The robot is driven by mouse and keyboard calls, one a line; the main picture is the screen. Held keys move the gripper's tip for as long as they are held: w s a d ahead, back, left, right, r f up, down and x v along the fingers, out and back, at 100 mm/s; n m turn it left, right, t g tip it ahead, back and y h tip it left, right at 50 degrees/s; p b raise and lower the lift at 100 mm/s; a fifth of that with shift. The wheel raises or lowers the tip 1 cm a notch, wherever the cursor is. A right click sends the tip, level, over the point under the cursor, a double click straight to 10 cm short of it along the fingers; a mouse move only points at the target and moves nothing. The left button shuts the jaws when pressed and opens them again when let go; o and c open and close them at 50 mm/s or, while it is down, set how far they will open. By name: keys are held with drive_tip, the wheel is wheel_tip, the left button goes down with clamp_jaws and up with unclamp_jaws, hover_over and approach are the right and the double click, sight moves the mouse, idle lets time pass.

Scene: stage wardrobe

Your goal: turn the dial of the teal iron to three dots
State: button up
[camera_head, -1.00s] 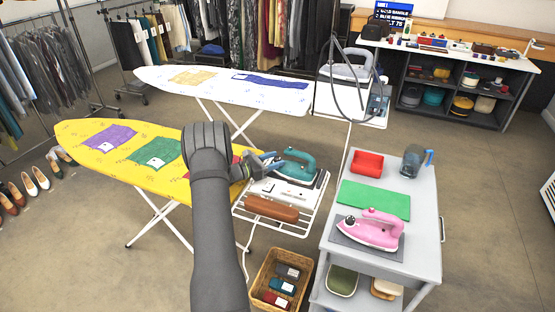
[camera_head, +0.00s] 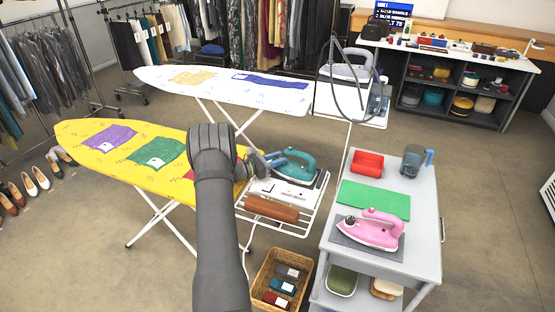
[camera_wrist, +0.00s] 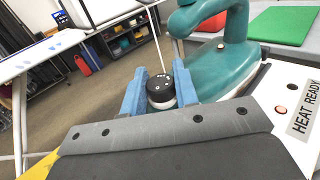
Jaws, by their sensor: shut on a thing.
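The teal iron (camera_head: 296,166) rests on the white panel at the end of the yellow ironing board. It also fills the upper right of the wrist view (camera_wrist: 225,55). Its black dial (camera_wrist: 160,88), with small white dots on top, sits between the two blue fingers of my gripper (camera_wrist: 160,95) in the wrist view. My gripper (camera_head: 274,159) is shut on the dial. I cannot tell how many dots the dial is set to. In the head view the fingers are beside the iron's left end and the dial is not clear.
A panel marked HEAT READY (camera_wrist: 305,108) with a red light lies beside the iron. A brown roll (camera_head: 270,208) lies on the wire rack in front.

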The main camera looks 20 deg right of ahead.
drive_tip(key=shift+g, duration=0.3)
drive_tip(key=m+g, duration=0.3)
drive_tip(key=g, duration=0.2)
drive_tip(key=shift+m+y, duration=0.3)
drive_tip(key=shift+m, duration=0.1)
drive_tip(key=shift+m+g+y, duration=0.9)
drive_tip(key=shift+m+g, duration=0.6)
drive_tip(key=shift+g, duration=0.8)
drive_tip(key=shift+m+g+y, duration=0.7)
drive_tip(key=shift+m+g, duration=0.1)
drive_tip(key=shift+g, duration=0.2)
drive_tip(key=o, duration=1)
drive_tip(key=shift+c, duration=0.2)
